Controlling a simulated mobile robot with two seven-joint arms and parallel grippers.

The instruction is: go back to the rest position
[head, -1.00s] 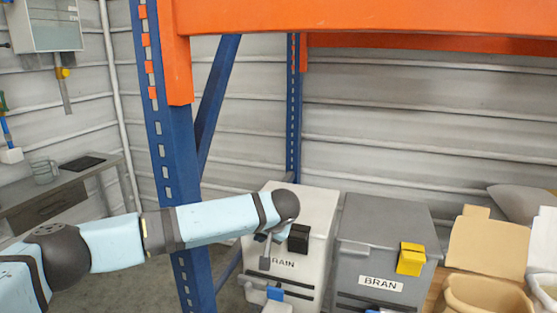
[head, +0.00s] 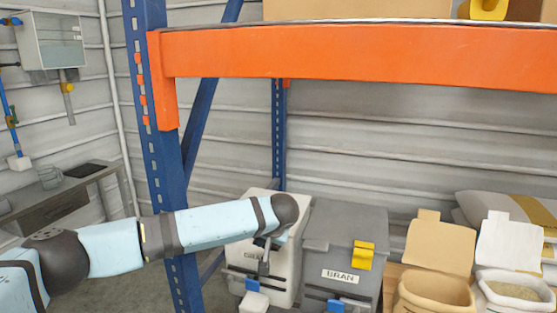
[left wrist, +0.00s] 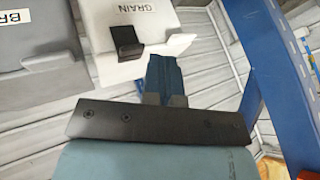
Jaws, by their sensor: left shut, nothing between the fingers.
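My left arm comes in from the left in the head view and crosses in front of the blue rack post. My left gripper (head: 263,266) hangs from its dark wrist in front of the white GRAIN hopper (head: 262,196). In the left wrist view the gripper (left wrist: 163,60) has its fingers together, with nothing seen between them. The white hopper (left wrist: 112,22) and its black latch (left wrist: 125,40) lie beyond the fingertips there. I cannot tell how far apart gripper and hopper are. My right gripper is in neither view.
A grey BRAN hopper (head: 345,215) with a yellow latch (head: 363,255) stands right of the white one. Open sacks (head: 436,292) are farther right. The blue rack post (head: 160,130) and orange beam (head: 350,55) are close to my arm. A side table (head: 60,200) stands at the left.

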